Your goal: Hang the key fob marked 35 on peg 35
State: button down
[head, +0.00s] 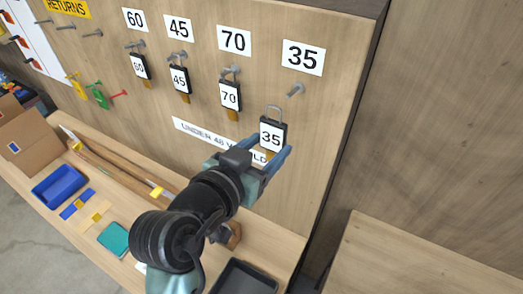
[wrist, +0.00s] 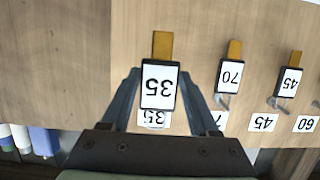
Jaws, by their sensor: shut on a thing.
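The black key fob marked 35 (head: 271,137) is held by my gripper (head: 268,155), which is shut on it, in front of the board. Its wire loop points up and stands to the lower left of peg 35 (head: 296,90), apart from it in the picture. Peg 35 is bare, under the label 35 (head: 303,58). In the wrist view the fob (wrist: 159,86) appears upside down between the fingers of my gripper (wrist: 158,95). It hides peg 35 there and covers part of the label 35 (wrist: 154,118).
Fobs 60 (head: 139,67), 45 (head: 180,79) and 70 (head: 230,95) hang on their pegs to the left. Bare pegs (head: 92,34) are under the RETURNS sign (head: 68,8). Below, a shelf holds a blue tray (head: 58,186) and a dark tray (head: 243,279).

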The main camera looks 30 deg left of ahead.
jog(key=shift+w+r+b+x, duration=0.1)
jog(key=shift+r+b+x, duration=0.1)
jog(key=shift+x, duration=1.05)
jog(key=shift+w+r+b+x, duration=0.15)
jog(key=shift+r+x, duration=0.1)
jog(key=shift+x, duration=1.05)
jog(key=shift+s+r+b+x, duration=0.1)
jog(key=shift+r+b+x, duration=0.1)
jog(key=shift+x, duration=1.05)
jog(key=shift+c, duration=0.3)
grip_release()
